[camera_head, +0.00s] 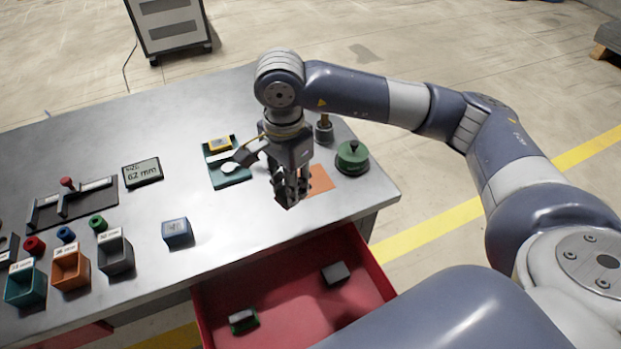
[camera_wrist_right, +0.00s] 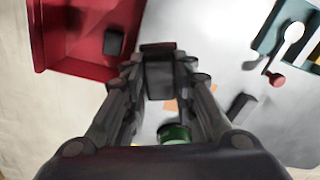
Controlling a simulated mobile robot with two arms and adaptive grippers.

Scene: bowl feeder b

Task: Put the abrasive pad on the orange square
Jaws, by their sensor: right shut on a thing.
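My right gripper (camera_head: 289,198) points down above the table, just left of the orange square (camera_head: 319,180). It is shut on a dark grey block, seemingly the abrasive pad (camera_wrist_right: 160,78), which shows between the fingers in the right wrist view. In the head view the fingers largely hide the pad. It appears held above the table, not resting on the square. In the right wrist view only small bits of the orange square (camera_wrist_right: 171,105) show past the gripper. My left gripper is not in view.
The open red drawer (camera_head: 290,318) holds a dark block (camera_head: 336,273) and a green-and-dark item (camera_head: 243,320). A green round container (camera_head: 352,158) stands right of the square. A teal tray (camera_head: 232,178) with a white spoon lies left.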

